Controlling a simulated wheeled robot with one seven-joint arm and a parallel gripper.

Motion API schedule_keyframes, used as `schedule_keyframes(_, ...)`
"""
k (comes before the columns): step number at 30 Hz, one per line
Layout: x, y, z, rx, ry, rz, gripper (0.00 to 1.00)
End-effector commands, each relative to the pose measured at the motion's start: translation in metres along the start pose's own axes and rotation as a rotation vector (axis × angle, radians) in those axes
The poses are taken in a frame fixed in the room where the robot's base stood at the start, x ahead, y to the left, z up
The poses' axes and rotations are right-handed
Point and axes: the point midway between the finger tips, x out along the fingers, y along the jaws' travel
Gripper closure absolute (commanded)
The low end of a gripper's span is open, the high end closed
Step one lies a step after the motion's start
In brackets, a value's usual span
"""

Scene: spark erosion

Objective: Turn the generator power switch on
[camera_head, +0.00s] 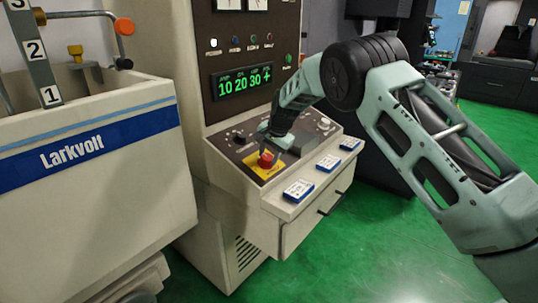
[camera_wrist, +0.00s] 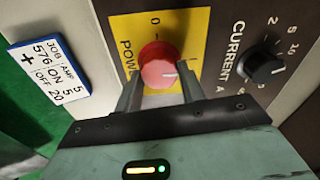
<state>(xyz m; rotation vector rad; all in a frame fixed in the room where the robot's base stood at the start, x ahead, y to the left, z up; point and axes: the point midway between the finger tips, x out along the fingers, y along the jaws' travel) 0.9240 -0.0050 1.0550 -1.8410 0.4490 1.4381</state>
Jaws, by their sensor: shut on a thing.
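The generator power switch (camera_wrist: 158,65) is a round red knob on a yellow plate (camera_wrist: 188,22) in the wrist view. A "0" is printed above it in the picture, and the "POWER" lettering is partly hidden. A white mark on the knob points to the right in the picture. My gripper (camera_wrist: 160,88) has a finger on each side of the knob and is shut on it. In the head view the red switch (camera_head: 266,160) sits on the sloping generator panel, with my gripper (camera_head: 267,148) coming down on it from above.
A black current knob (camera_wrist: 266,68) is close beside the switch. Job cards (camera_head: 298,190) lie along the panel's front ledge. The display (camera_head: 241,82) shows lit green figures. A Larkvolt tank (camera_head: 90,150) stands at left. Green floor is open in front.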

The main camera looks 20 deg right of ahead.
Motion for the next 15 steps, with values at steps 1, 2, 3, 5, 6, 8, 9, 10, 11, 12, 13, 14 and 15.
schedule_keyframes(1, -0.0011, -0.0007, -0.0009, 0.002, 0.002, -0.002, 0.83)
schedule_keyframes(2, -0.0011, -0.0007, -0.0009, 0.002, 0.002, -0.002, 0.83)
schedule_keyframes(3, -0.0011, -0.0007, -0.0009, 0.002, 0.002, -0.003, 0.83)
schedule_keyframes(5, -0.0012, -0.0007, -0.0009, 0.002, 0.002, -0.003, 0.49)
schedule_keyframes(6, -0.0011, -0.0007, -0.0009, 0.002, 0.002, -0.002, 0.39)
schedule_keyframes(8, -0.0010, -0.0006, -0.0007, 0.002, 0.001, -0.002, 0.39)
schedule_keyframes(9, -0.0008, -0.0005, -0.0007, 0.001, 0.001, -0.002, 0.39)
schedule_keyframes(10, -0.0007, -0.0004, -0.0006, 0.001, 0.001, -0.002, 0.39)
schedule_keyframes(11, -0.0006, -0.0003, -0.0005, 0.001, 0.001, -0.001, 0.39)
schedule_keyframes(12, -0.0005, -0.0003, -0.0004, 0.001, 0.001, -0.001, 0.39)
schedule_keyframes(13, -0.0005, -0.0002, -0.0004, 0.001, 0.001, -0.001, 0.39)
schedule_keyframes(14, -0.0006, -0.0002, -0.0004, 0.000, 0.001, -0.001, 0.39)
schedule_keyframes(15, -0.0013, -0.0003, -0.0004, 0.000, 0.001, -0.001, 0.39)
